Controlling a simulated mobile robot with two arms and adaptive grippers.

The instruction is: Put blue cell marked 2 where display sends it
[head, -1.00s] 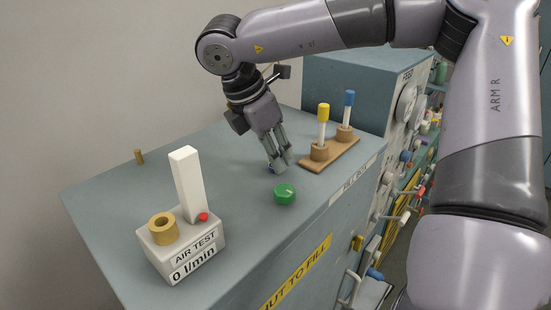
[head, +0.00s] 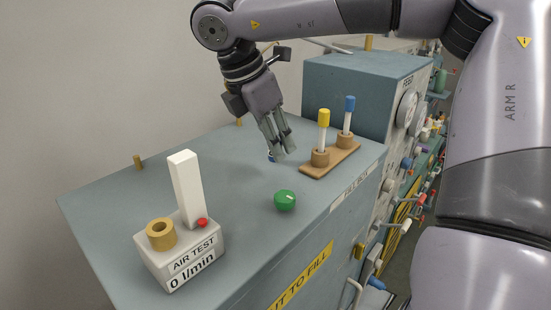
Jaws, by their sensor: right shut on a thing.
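My right gripper (head: 281,152) is shut on a small blue cell (head: 271,156), held just above the blue-grey cabinet top (head: 235,205). Only a sliver of the blue cell shows behind the fingers, and its mark is hidden. The air tester (head: 180,252) stands at the front left of the top, with a tan ring socket (head: 161,234), a white column (head: 186,188) and a red button (head: 202,222). Its display (head: 192,274) reads "0 l/min". My left gripper is not in view.
A green round cell (head: 285,200) with a pale mark lies in front of my right gripper. A wooden rack (head: 331,160) to the right holds a yellow-topped tube (head: 323,132) and a blue-topped tube (head: 348,115). A tan peg (head: 138,162) stands at the back left.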

